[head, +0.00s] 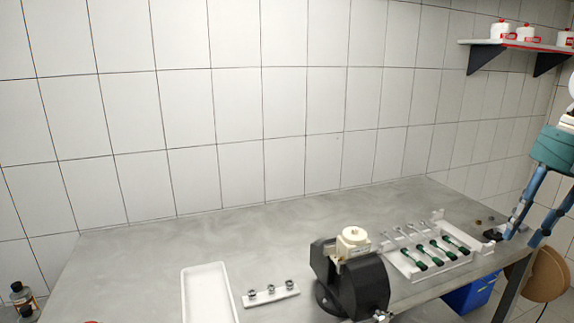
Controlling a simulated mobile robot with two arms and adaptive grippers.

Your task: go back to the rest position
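My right gripper (522,239) comes in at the right edge, a teal body with two blue fingers pointing down. Its fingers are spread apart with nothing seen between them. It is at the right end of the grey table (150,265), to the right of the white tool tray (470,263). One fingertip appears close to a small dark item (492,236) by the tray; contact cannot be told. My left gripper is not in view.
A shelf (530,45) hangs upper right. A blue bin (470,296) is below the table.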

